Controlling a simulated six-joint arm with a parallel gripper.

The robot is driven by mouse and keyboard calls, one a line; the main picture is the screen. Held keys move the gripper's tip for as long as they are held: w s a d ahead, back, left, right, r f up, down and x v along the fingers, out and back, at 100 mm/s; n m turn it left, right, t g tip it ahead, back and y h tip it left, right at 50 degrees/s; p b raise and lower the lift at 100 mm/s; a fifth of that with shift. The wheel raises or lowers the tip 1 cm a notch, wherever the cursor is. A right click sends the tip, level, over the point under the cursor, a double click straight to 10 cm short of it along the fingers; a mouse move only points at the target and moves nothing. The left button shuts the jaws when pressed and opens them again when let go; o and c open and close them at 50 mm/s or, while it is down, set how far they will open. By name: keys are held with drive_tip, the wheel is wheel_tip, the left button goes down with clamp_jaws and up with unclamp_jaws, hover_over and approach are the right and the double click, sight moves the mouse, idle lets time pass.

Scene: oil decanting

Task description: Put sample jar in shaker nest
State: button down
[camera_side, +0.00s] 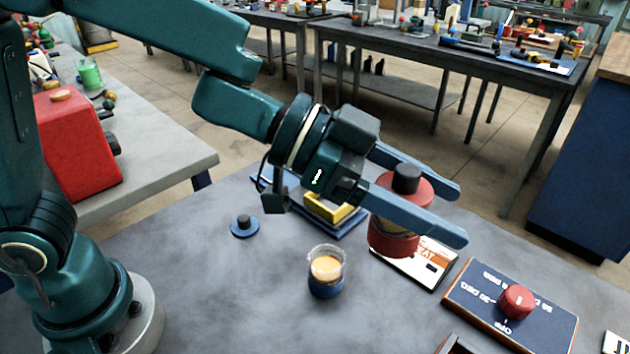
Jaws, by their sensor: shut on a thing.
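My gripper (458,214) is shut on a red jar (394,238), which I take to be the sample jar. A blue base with a yellow frame (335,212), possibly the shaker nest, lies behind and left of the jar, partly hidden by my wrist. I cannot see inside the frame.
An open glass jar of amber liquid (327,272) with a blue bottom stands front left. A blue lid (244,228) lies farther left. A blue panel with a red knob (515,302) is right.

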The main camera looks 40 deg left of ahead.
drive_tip(key=shift+s+d+r+m+g+h, duration=0.35)
drive_tip(key=shift+s+r+m+g, duration=0.1)
drive_tip(key=shift+r, duration=0.15)
drive_tip(key=w+a+f+n+t+y, duration=0.1)
drive_tip(key=w+a+f+n+t, duration=0.15)
drive_tip(key=a, duration=0.75)
drive_tip(key=w+a+f+n+t+y, duration=0.15)
drive_tip(key=w+a, duration=0.25)
drive_tip(key=a, duration=0.7)
drive_tip(key=w+a+f+n+t+y, duration=0.15)
drive_tip(key=w+a, duration=0.25)
drive_tip(key=a, duration=0.6)
drive_tip(key=shift+g, duration=0.3)
drive_tip(key=w+d+f, duration=0.1)
drive_tip(key=d+f, duration=0.1)
drive_tip(key=d, duration=0.1)
drive_tip(key=w+d+f, duration=0.1)
drive_tip(key=d+f, duration=0.1)
drive_tip(key=d, duration=0.2)
drive_tip(key=w+d+f, duration=0.1)
drive_tip(key=d+f, duration=0.1)
drive_tip(key=d, duration=0.1)
drive_tip(key=shift+w+d+f, duration=0.25)
drive_tip(key=shift+w+d, duration=0.05)
drive_tip(key=shift+w, duration=0.1)
drive_tip(key=shift+f, duration=1.9)
